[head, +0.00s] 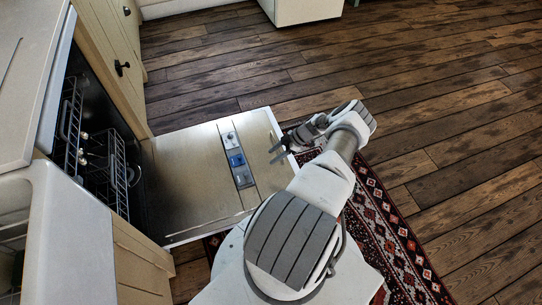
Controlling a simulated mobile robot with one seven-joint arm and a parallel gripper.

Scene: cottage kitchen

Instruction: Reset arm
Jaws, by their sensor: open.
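My arm reaches forward from the bottom of the head view. My gripper (279,148) is at its far end, with its dark fingers pointing left. The fingers are spread apart and nothing shows between them. The gripper is over or beside the right edge of the lowered dishwasher door (195,190); I cannot tell its height above it.
The open dishwasher (95,140) has dark racks inside, at the left. Counters (25,70) and a cream cabinet (112,45) line the left side. A patterned red rug (392,240) lies under my arm. Wooden floor (450,120) is clear to the right.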

